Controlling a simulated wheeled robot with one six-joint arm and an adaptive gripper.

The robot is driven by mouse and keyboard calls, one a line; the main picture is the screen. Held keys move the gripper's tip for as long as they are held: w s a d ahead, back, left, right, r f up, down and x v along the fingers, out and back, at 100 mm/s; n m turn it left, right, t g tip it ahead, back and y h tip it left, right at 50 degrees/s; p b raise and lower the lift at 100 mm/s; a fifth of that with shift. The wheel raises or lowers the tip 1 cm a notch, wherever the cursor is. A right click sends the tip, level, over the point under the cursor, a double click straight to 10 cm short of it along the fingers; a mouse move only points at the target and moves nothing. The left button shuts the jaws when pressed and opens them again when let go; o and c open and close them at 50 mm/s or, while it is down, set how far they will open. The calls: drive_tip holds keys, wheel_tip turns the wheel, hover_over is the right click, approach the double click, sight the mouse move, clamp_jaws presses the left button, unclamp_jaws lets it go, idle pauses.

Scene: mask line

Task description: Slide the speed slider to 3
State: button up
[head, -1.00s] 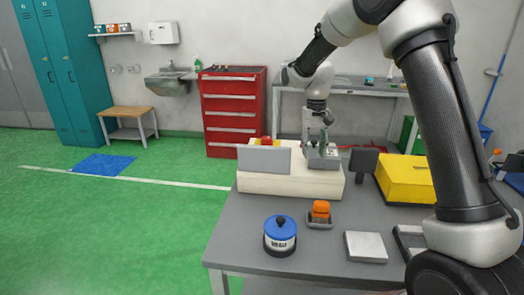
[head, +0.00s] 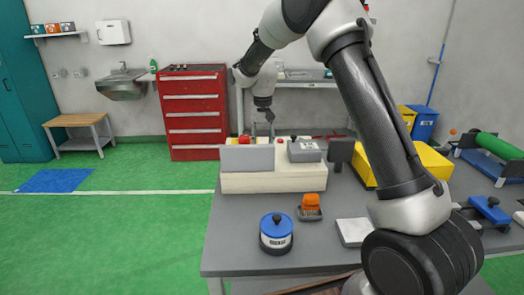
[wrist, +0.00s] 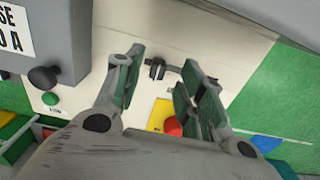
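The cream console (head: 272,183) stands on the grey table, with a grey box (head: 305,151) on its top right. My gripper (head: 264,117) hangs above the console, left of the grey box. In the wrist view its fingers (wrist: 163,88) are spread apart with nothing held between them. Beyond the fingertips is a small dark fitting (wrist: 157,69) with a bar beside it on the cream surface; I cannot tell whether this is the speed slider. No number scale is readable. A red button (wrist: 172,127) on a yellow plate shows between the fingers, partly hidden.
A black knob (wrist: 44,77) and a green button (wrist: 50,98) lie left of the fingers. A grey upright plate (head: 247,158) fronts the console. A blue-lidded pot (head: 276,233), an orange-topped item (head: 310,206) and a yellow case (head: 422,164) share the table.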

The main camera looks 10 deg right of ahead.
drive_tip(key=shift+f, duration=1.85)
drive_tip(key=shift+c, duration=0.4)
clamp_jaws()
